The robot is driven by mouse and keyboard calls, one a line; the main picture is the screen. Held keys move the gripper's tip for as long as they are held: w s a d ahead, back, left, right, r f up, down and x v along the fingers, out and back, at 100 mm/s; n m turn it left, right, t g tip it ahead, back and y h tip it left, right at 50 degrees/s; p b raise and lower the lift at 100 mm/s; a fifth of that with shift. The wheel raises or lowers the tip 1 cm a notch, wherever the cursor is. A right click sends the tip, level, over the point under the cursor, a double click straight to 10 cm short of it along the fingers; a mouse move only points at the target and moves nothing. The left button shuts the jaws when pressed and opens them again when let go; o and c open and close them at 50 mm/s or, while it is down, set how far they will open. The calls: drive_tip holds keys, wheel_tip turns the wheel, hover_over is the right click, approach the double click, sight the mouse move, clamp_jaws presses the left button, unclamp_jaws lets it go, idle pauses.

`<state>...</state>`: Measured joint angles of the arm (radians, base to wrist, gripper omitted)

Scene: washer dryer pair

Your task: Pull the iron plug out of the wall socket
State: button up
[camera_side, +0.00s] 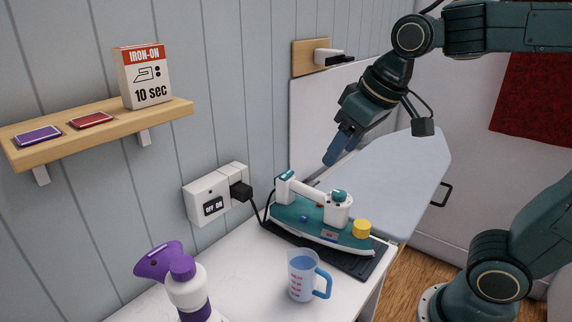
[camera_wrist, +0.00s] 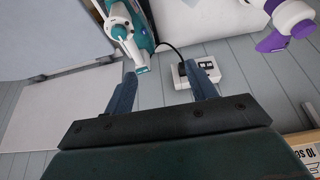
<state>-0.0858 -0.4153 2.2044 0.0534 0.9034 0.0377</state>
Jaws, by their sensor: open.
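The black iron plug (camera_side: 240,191) sits in the right part of the white wall socket (camera_side: 208,196), which has an OFF/ON switch. Its black cord runs down to the teal and white iron (camera_side: 318,222) on a dark mat. My gripper (camera_side: 332,160) is open and empty, up and to the right of the plug, above the iron and well apart from both. In the wrist view, the two blue fingers (camera_wrist: 161,80) are spread. The socket (camera_wrist: 206,70) shows beyond the right finger, which partly covers the plug area.
A wooden shelf (camera_side: 165,108) with an IRON-ON box (camera_side: 144,78) juts from the wall above the socket. An ironing board (camera_side: 395,175) lies behind the iron.

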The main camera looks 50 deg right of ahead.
approach(243, 187)
drive_tip(key=shift+g, duration=0.4)
drive_tip(key=v, duration=0.2)
drive_tip(key=w+v, duration=0.1)
drive_tip(key=v, duration=0.1)
drive_tip(key=shift+s+r, duration=0.2)
drive_tip(key=shift+r, duration=0.35)
drive_tip(key=shift+f, duration=0.1)
drive_tip(key=x, duration=1.3)
drive_tip(key=shift+w+f, duration=0.15)
drive_tip(key=shift+f, duration=0.1)
drive_tip(key=c, duration=1.2)
drive_tip(key=shift+s, duration=4.3)
